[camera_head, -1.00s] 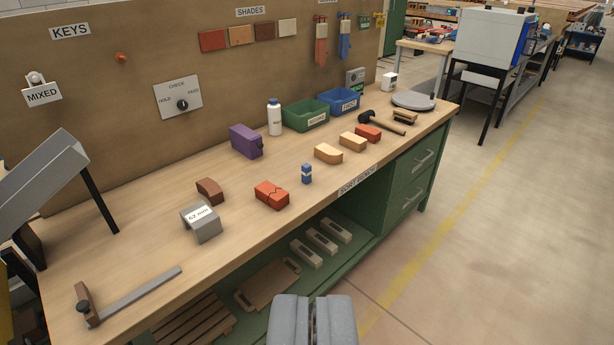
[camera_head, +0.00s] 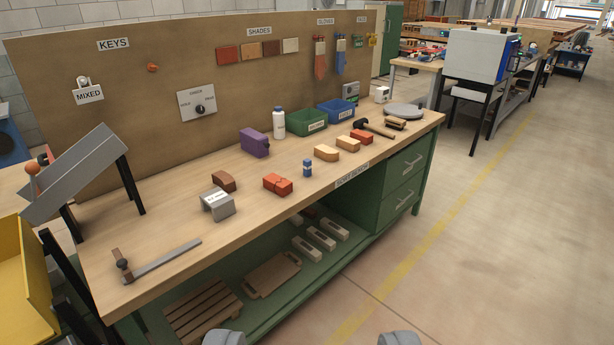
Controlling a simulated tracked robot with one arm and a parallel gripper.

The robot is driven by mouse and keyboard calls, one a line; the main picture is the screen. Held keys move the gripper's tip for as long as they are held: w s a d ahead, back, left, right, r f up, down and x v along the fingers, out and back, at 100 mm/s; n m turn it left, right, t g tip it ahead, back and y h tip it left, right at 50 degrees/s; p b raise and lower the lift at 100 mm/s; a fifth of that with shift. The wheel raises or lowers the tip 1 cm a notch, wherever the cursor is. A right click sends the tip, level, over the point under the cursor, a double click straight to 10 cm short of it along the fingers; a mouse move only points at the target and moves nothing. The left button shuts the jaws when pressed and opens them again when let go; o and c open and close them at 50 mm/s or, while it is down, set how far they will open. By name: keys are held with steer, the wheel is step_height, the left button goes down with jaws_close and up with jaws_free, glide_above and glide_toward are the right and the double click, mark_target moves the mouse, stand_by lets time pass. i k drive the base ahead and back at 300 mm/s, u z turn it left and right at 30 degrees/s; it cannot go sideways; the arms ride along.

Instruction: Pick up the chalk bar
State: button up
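A small blue upright block with a paler band (camera_head: 307,168) stands near the front edge of the workbench (camera_head: 330,187); it looks like the chalk bar, though I cannot confirm this. It stands just right of a cracked red brick (camera_head: 277,184). My gripper (camera_head: 312,339) is open and empty at the bottom edge of the view, its two grey fingertips far apart. It is well short of the blue block, and only the fingertips show.
A grey 62 mm gauge block (camera_head: 217,205), a purple block (camera_head: 254,142), a white bottle (camera_head: 278,122) and cream bricks (camera_head: 326,152) surround the block. A green bin (camera_head: 305,121) stands behind. The floor on the right is clear.

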mark_target(307, 166)
steer(key=z, duration=0.2)
steer(key=i, duration=2.95)
steer(key=u, duration=0.5)
